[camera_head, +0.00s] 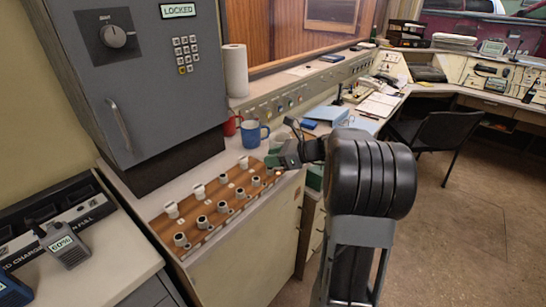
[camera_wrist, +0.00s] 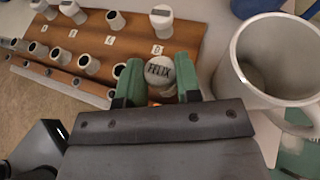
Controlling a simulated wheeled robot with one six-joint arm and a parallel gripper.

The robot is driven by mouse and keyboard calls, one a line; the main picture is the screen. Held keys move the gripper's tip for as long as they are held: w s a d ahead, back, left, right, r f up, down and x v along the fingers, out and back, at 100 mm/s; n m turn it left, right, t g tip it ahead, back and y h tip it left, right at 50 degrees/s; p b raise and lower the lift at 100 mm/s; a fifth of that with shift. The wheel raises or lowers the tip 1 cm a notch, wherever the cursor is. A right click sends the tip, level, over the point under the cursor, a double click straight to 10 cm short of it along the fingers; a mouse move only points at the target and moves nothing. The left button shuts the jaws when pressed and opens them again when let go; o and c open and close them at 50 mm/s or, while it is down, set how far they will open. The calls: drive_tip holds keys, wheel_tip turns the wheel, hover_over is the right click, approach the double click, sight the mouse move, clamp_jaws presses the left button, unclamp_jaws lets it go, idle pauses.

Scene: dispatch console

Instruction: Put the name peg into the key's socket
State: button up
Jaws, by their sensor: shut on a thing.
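My gripper (camera_wrist: 158,82) is shut on the name peg (camera_wrist: 160,70), whose round white top reads FELIX. Its green jaws stand on either side of the peg. A little orange shows below the peg top; its lower end is hidden. In the head view my gripper (camera_head: 281,163) is at the right end of the wooden peg board (camera_head: 212,200), where the held peg is hard to make out. In the wrist view the board (camera_wrist: 130,45) has dark round sockets, lettered tags and several white-topped pegs, one of them (camera_wrist: 161,18) just beyond the held peg. I cannot tell which socket is the key's.
A pale mug (camera_wrist: 270,62) stands close to the right of my gripper in the wrist view. A blue mug (camera_head: 251,135) and a red mug (camera_head: 231,126) stand behind the board. A grey key cabinet (camera_head: 150,100) reading LOCKED rises at the left.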

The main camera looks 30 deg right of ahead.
drive_tip(key=shift+f, duration=1.25)
idle(2.8)
drive_tip(key=o, duration=1)
drive_tip(key=shift+r, duration=0.1)
drive_tip(key=shift+r+p, duration=2.75)
drive_tip(key=shift+r, duration=0.25)
